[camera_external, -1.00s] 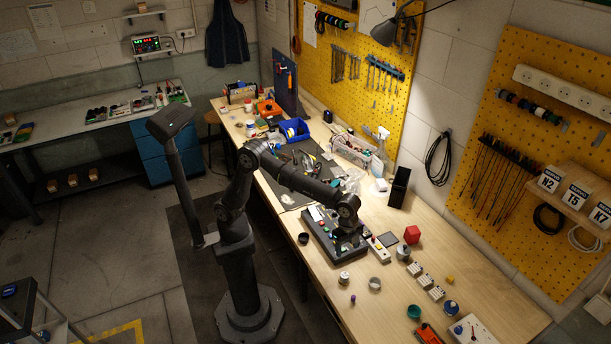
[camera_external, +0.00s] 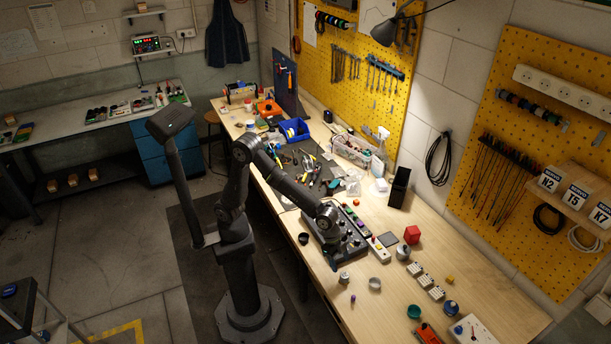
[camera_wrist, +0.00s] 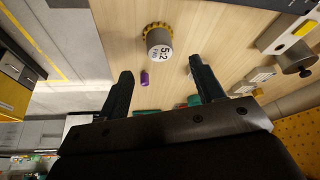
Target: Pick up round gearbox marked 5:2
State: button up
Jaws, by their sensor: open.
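The round gearbox marked 5:2 (camera_wrist: 158,46) shows in the wrist view as a grey cylinder with a yellow toothed rim and a white label. It lies beyond my fingertips, near the top middle, and is not touched. In the external view it is the small grey cylinder (camera_external: 344,278) near the bench's front edge. My gripper (camera_wrist: 161,66) is open and empty, one finger on each side of the picture's middle. In the external view my gripper is above the dark control panel (camera_external: 352,242), largely hidden by my wrist.
A small purple piece (camera_wrist: 145,78) lies close to the gearbox. The wood around the gearbox is mostly clear.

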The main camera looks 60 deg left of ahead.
aim_at(345, 274)
jog(key=shift+x, duration=3.95)
jog(key=shift+d, duration=0.15)
jog(key=shift+r, duration=0.1)
jog(key=c, duration=1.1)
